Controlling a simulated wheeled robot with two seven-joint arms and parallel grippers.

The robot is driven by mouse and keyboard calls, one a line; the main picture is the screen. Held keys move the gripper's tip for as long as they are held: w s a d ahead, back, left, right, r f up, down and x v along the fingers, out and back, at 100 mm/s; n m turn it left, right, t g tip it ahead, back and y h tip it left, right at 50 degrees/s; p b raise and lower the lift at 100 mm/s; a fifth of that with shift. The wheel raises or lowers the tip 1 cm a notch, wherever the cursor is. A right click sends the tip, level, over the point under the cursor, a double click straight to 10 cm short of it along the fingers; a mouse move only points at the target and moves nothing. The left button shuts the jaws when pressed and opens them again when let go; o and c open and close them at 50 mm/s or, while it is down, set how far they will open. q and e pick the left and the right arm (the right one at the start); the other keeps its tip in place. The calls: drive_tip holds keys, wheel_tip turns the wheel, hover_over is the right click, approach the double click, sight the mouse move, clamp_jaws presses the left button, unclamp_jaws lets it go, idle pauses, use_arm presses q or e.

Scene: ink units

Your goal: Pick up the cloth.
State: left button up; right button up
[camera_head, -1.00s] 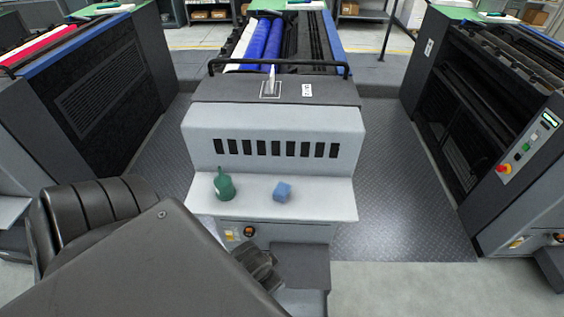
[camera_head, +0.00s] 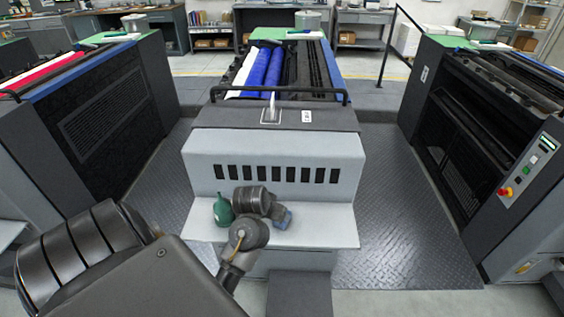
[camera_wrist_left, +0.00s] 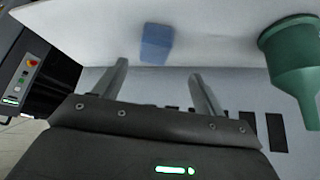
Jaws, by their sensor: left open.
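The cloth (camera_head: 286,219) is a small blue folded piece on the white shelf at the front of the middle press. My left wrist and gripper (camera_head: 276,208) hide part of it in the head view. The left wrist view shows the cloth (camera_wrist_left: 156,43) beyond and roughly between the two fingertips. The left gripper (camera_wrist_left: 160,72) is open there, with nothing between its fingers and a gap to the cloth. My right gripper is not in view.
A green can with a funnel-like shape (camera_head: 222,211) stands on the shelf (camera_head: 325,228) left of the cloth, close to my left wrist; it also shows in the left wrist view (camera_wrist_left: 291,48). The shelf right of the cloth is bare. The press's slotted panel (camera_head: 335,150) rises behind.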

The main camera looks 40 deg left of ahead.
use_arm(q)
drive_tip(key=x, duration=0.3)
drive_tip(key=shift+w+f+b, duration=0.3)
drive_tip(key=shift+b, duration=0.05)
drive_tip(key=shift+w+d+b+x, duration=0.1)
drive_tip(key=shift+d+x, duration=0.05)
drive_tip(key=shift+x, duration=0.7)
drive_tip(key=shift+w+d+b+x, duration=0.1)
drive_tip(key=shift+d+x, duration=0.05)
drive_tip(key=shift+x, duration=0.7)
drive_tip(key=shift+d+b+x, duration=0.1)
drive_tip(key=shift+d+x, duration=0.05)
drive_tip(key=shift+x, duration=0.75)
drive_tip(key=shift+a+r, duration=0.1)
drive_tip(key=c, duration=1.1)
drive_tip(key=shift+r, duration=0.1)
